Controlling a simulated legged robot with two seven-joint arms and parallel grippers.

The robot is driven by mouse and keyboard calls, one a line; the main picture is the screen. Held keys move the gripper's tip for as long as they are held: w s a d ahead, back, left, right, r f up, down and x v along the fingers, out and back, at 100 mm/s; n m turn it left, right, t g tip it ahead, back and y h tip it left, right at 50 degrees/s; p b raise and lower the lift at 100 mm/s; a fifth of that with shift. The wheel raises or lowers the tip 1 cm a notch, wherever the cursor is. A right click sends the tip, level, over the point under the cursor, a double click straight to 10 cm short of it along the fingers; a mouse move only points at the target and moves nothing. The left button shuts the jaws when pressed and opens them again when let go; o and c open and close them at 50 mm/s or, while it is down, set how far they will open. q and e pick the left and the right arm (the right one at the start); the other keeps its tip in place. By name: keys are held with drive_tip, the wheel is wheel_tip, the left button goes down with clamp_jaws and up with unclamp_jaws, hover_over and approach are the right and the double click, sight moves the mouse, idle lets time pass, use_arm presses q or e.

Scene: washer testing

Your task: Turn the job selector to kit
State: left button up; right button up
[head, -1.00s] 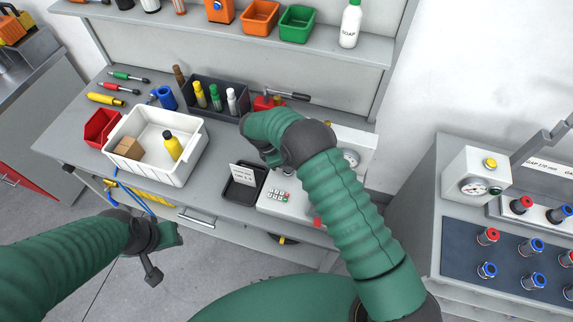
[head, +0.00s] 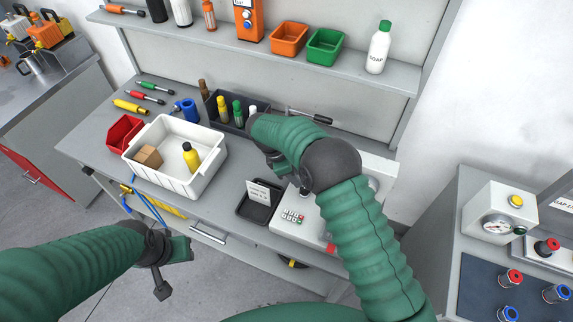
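A white control panel (head: 283,226) with a small keypad (head: 293,216) sits on the right part of the workbench. My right arm covers much of it, and I cannot make out a job selector or its setting. My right gripper (head: 281,160) is above the back left of the panel, largely hidden by its own wrist. I cannot tell its opening or whether it touches anything. My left gripper (head: 170,268) hangs in front of the bench, away from the panel; its opening is unclear.
A black tray with a white card (head: 259,193) stands left of the panel. A white bin (head: 177,180) holds a yellow bottle and a brown block. A dark bottle rack (head: 232,113) is behind. A side station (head: 455,262) with red and blue knobs stands right.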

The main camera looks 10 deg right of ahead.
drive_tip(key=b+v, duration=0.1)
drive_tip(key=v, duration=0.8)
drive_tip(key=shift+a+r, duration=0.2)
drive_tip(key=shift+r, duration=0.05)
drive_tip(key=s+d+f+m+t+y, duration=0.1)
drive_tip(key=s+d+m, duration=0.2)
drive_tip(key=s+m, duration=0.2)
drive_tip(key=s+d+m+t+y, duration=0.1)
drive_tip(key=s+d+m+y, duration=0.1)
drive_tip(key=s+m, duration=0.4)
drive_tip(key=s+d+f+m+t+y+b, duration=0.1)
drive_tip(key=s+d+m, duration=0.4)
drive_tip(key=s, duration=0.7)
drive_tip(key=shift+s+f+m+y, duration=0.3)
drive_tip(key=shift+m, duration=0.2)
drive_tip(key=shift+s+d, duration=0.1)
drive_tip(key=shift+d, duration=0.1)
drive_tip(key=shift+a, duration=0.15)
